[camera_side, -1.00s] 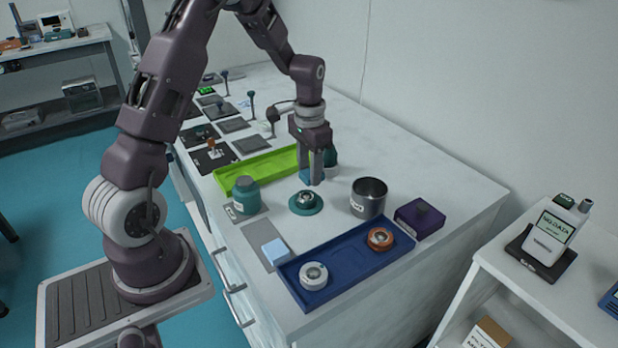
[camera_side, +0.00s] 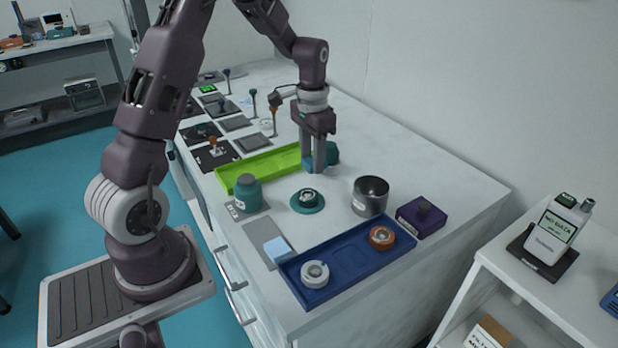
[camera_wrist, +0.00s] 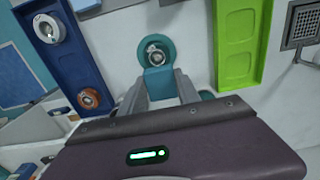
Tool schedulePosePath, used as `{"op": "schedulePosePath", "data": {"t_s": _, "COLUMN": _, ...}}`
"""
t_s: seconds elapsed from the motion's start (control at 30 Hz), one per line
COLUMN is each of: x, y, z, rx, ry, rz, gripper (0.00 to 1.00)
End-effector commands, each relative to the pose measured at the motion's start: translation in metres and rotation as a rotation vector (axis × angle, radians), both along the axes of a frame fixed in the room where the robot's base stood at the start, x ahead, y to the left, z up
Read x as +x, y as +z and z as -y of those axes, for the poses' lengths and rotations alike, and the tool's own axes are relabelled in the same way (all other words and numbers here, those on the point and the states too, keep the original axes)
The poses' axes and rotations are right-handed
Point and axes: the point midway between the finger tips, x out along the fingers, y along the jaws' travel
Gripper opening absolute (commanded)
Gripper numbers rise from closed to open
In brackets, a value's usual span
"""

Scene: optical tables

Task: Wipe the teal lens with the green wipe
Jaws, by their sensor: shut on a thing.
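The teal lens (camera_side: 307,199), a round teal mount with a metal and glass centre, sits on the white table. It also shows in the wrist view (camera_wrist: 155,51), just beyond my fingertips. My gripper (camera_side: 316,167) is shut on a small teal-blue wipe block (camera_wrist: 160,82); a bit of the block shows at the fingertips in the side view (camera_side: 307,162). The block looks more blue than green. In the side view my gripper is above and behind the lens. The block overlaps the lens mount's edge in the wrist view, but I see no clear contact.
A lime-green tray (camera_side: 268,166) lies behind the lens. A teal jar (camera_side: 248,193) stands left, a metal cup (camera_side: 370,196) right, near a purple box (camera_side: 421,217). A blue tray (camera_side: 347,262) holds white and orange lenses. A pale blue block (camera_side: 278,249) lies on a grey mat.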

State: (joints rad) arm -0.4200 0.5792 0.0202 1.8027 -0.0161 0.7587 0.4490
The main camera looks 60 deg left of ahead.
Motion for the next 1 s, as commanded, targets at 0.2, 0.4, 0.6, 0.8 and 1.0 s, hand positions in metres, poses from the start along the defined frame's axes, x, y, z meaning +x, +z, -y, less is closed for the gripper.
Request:
{"op": "schedulePosePath", "data": {"t_s": 0.2, "x": 0.0, "y": -0.007, "z": 0.0, "rx": -0.001, "ry": 0.0, "rz": -0.002, "gripper": 0.01}}
{"op": "schedulePosePath", "data": {"t_s": 0.4, "x": 0.0, "y": -0.023, "z": 0.0, "rx": -0.001, "ry": 0.0, "rz": -0.002, "gripper": 0.01}}
{"op": "schedulePosePath", "data": {"t_s": 0.6, "x": -0.001, "y": -0.041, "z": 0.0, "rx": -0.002, "ry": 0.0, "rz": -0.003, "gripper": 0.01}}
{"op": "schedulePosePath", "data": {"t_s": 0.8, "x": 0.0, "y": -0.059, "z": 0.0, "rx": -0.002, "ry": 0.0, "rz": -0.002, "gripper": 0.01}}
{"op": "schedulePosePath", "data": {"t_s": 1.0, "x": -0.002, "y": -0.076, "z": 0.0, "rx": -0.001, "ry": 0.001, "rz": 0.0, "gripper": 0.0}}
